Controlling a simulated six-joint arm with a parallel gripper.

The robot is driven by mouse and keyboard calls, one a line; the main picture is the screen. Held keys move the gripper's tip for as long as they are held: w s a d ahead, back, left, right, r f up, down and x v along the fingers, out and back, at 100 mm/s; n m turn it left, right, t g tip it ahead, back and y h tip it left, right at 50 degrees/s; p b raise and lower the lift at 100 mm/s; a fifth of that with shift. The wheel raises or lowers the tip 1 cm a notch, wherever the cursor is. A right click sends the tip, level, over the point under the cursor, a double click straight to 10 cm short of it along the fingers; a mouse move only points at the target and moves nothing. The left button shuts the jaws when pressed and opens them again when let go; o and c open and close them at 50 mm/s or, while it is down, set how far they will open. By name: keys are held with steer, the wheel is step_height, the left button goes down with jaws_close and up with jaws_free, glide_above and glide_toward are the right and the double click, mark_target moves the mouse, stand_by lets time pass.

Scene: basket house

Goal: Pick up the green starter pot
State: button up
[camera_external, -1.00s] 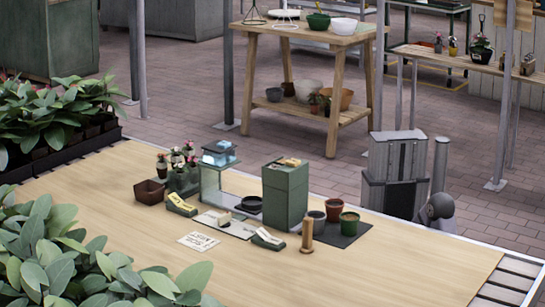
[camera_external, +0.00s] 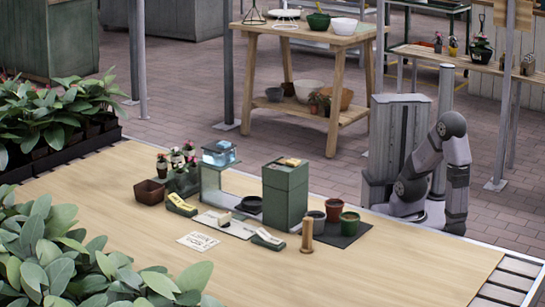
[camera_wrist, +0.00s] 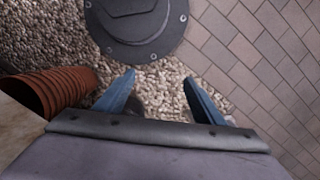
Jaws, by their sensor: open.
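The green starter pot (camera_external: 349,224) stands upright on a dark mat (camera_external: 350,238) near the table's right-hand back edge in the external view. A terracotta pot (camera_external: 334,208) and a dark grey pot (camera_external: 317,221) stand beside it on its left. My gripper (camera_wrist: 159,85) shows in the wrist view as two blue fingers set wide apart, open with nothing between them. It faces down over gravel, away from the green pot, which does not show in the wrist view. In the external view my arm is off the table's right back edge, and the fingers cannot be made out.
A tall green box (camera_external: 286,197) stands left of the pots, and a wooden cylinder (camera_external: 307,237) stands in front. A brown ribbed pot or stack (camera_wrist: 52,92) lies close left of the fingers in the wrist view. The tabletop's front and right (camera_external: 400,275) are clear.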

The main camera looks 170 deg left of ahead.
steer(key=w+d+r+n+t+p, duration=0.1)
steer(key=d+r+p, duration=0.2)
steer(key=r+p, duration=1.5)
steer(key=w+d+r+n+p, duration=0.1)
steer(key=w+d+r+p, duration=0.1)
steer(key=r+p, duration=1.6)
steer(key=w+d+r+n+t+p, duration=0.1)
steer(key=d+r+p, duration=0.2)
steer(key=r+p, duration=1.5)
steer(key=m+t+h+b, duration=0.2)
steer(key=m+h+b, duration=0.2)
steer(key=m+b, duration=0.85)
glide_above(351, 219)
steer(key=s+a, duration=0.1)
steer(key=a, duration=0.1)
steer(key=shift+n, duration=0.45)
steer(key=f, duration=1.7)
steer(key=shift+s+a+b, duration=0.1)
steer(key=shift+s+b, duration=0.1)
steer(key=shift+b, duration=0.2)
steer(key=shift+b+x, duration=0.6)
steer(key=shift+x, duration=0.4)
steer(key=shift+w, duration=0.1)
